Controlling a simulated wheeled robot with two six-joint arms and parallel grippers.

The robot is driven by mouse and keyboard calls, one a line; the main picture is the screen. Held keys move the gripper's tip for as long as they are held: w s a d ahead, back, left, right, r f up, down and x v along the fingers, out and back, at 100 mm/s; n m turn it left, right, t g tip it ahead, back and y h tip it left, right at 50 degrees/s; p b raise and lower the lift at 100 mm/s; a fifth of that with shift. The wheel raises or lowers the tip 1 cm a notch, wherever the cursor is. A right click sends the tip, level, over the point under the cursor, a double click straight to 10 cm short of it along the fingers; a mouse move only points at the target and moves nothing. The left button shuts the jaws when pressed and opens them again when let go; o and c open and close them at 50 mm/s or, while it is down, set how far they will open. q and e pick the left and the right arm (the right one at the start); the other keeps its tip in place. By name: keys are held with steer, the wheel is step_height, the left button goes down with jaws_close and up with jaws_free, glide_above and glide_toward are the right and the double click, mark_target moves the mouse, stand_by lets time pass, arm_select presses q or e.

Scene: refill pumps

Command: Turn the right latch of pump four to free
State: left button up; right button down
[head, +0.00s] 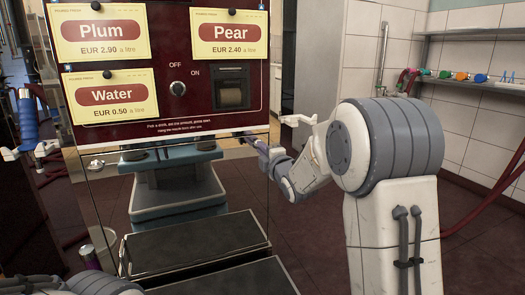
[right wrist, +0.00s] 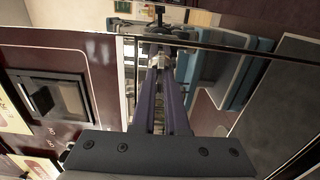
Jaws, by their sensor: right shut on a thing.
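The pump's dark red front panel (head: 165,122) carries the Plum, Pear and Water cards; no pump number is readable. My right gripper (head: 258,146) is at the panel's lower right edge, partly hidden in the head view. In the right wrist view the two long fingers of my right gripper (right wrist: 158,62) close together on a small dark latch (right wrist: 160,32) at the panel's edge. How far the latch is turned is unclear, since the fingers cover part of it. My left gripper is not in view.
Below the panel is a blue-grey stand (head: 178,195) on a stepped dark-topped base (head: 195,240). An OFF/ON knob (head: 177,88) sits on the panel. A blue-handled nozzle (head: 27,118) hangs at the left. A shelf with coloured fittings (head: 480,78) is on the tiled wall at right.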

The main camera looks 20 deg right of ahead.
steer(key=c, duration=0.9)
jaws_free()
steer(key=shift+c, duration=0.2)
steer(key=shift+s, duration=0.1)
steer(key=s+p, duration=0.2)
steer(key=s, duration=0.8)
steer(key=shift+s+d, duration=0.15)
